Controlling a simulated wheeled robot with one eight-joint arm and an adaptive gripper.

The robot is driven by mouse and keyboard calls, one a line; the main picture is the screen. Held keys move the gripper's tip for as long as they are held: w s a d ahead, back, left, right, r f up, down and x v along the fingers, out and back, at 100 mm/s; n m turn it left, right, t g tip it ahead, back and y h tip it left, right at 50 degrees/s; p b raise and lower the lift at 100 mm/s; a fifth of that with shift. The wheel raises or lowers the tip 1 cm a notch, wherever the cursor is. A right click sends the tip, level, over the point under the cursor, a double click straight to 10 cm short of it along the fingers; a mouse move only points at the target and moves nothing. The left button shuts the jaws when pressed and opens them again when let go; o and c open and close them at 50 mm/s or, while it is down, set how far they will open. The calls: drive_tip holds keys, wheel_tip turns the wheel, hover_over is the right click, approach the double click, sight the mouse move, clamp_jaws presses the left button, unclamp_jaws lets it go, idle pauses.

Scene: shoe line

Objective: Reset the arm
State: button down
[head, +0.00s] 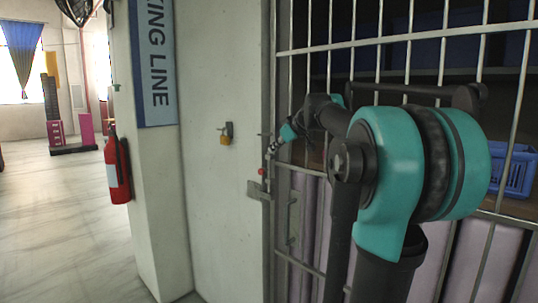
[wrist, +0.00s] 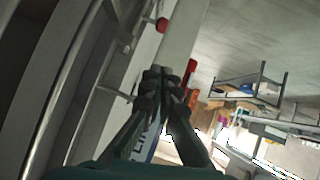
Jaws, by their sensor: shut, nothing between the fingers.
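My gripper (wrist: 162,78) shows in the wrist view with its dark fingers together and nothing between them. A metal latch (head: 270,192) sits on that edge, just below the gripper. A small red knob (head: 262,171) is by the latch. I cannot tell whether the fingers touch the latch hardware.
A brass padlock (head: 225,138) hangs on the pale wall left of the gate. A red fire extinguisher (head: 117,170) is mounted around the corner. A blue basket (head: 516,172) stands behind the bars. Open floor (head: 60,220) lies at the left.

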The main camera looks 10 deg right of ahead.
drive_tip(key=shift+s+d+r, duration=0.25)
drive_tip(key=shift+s+r, duration=0.05)
drive_tip(key=shift+s, duration=0.1)
drive_tip(key=s+a+f+m+g+h, duration=0.1)
drive_tip(key=s+f, duration=0.4)
drive_tip(key=f, duration=0.4)
drive_tip(key=s+a+f+m+g, duration=0.1)
drive_tip(key=s+f+m, duration=0.1)
drive_tip(key=s+f, duration=0.5)
drive_tip(key=s+f+m+g+h, duration=0.15)
drive_tip(key=s+f, duration=0.25)
drive_tip(key=f, duration=0.7)
drive_tip(key=s+d+f+m+g+h, duration=0.2)
drive_tip(key=s+f+m, duration=0.1)
drive_tip(key=s+f, duration=1.4)
drive_tip(key=shift+s+d+f, duration=0.2)
drive_tip(key=shift+s+f, duration=0.05)
drive_tip(key=shift+s, duration=0.15)
